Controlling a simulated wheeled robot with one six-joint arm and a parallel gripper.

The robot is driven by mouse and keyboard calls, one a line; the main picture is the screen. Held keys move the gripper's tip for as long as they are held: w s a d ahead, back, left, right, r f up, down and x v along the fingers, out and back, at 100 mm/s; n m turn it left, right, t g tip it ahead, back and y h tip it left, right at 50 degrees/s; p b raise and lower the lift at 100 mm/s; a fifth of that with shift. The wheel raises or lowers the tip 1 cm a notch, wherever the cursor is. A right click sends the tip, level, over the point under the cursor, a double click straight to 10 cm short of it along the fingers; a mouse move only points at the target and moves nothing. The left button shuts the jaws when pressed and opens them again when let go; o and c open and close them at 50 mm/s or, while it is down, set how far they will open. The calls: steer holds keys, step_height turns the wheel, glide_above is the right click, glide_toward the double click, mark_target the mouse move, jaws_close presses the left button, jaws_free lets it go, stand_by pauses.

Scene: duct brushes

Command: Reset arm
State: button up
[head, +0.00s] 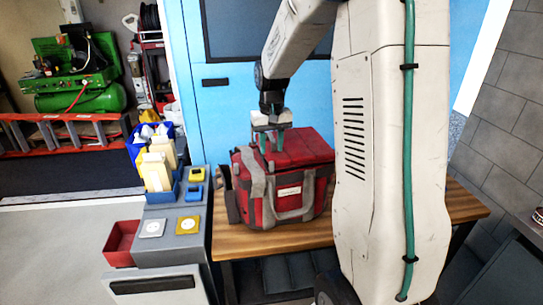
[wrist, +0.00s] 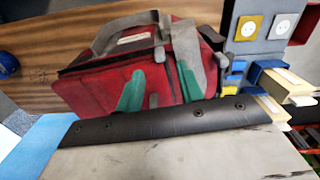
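My gripper (head: 274,142) hangs from the arm, pointing down over the red tool bag (head: 303,148) in the head view. Its two green fingers are apart. In the wrist view my gripper (wrist: 160,82) shows the fingers spread with nothing held between them, and the red bag (wrist: 95,88) with its grey straps lies beyond them. The bag stands on a wooden bench. I cannot tell whether the fingertips touch the bag.
The wooden bench top (head: 275,238) is clear in front of the bag. A blue door (head: 225,110) stands behind. A green compressor (head: 85,95) is farther left.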

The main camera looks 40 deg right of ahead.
steer(key=shift+r, duration=0.6)
steer(key=s+a+r+n, duration=0.1)
steer(key=s+a+r, duration=0.2)
steer(key=s+a, duration=0.3)
steer(key=s+a+r+n+t, duration=0.1)
steer(key=s+a+r+n, duration=0.1)
steer(key=s+a, duration=0.5)
steer(key=s+a+r+n, duration=0.1)
steer(key=s+a+r, duration=0.2)
steer(key=s, duration=1.2)
steer(key=shift+a+r+n, duration=0.3)
steer(key=shift+a+r, duration=0.05)
steer(key=shift+a, duration=1.5)
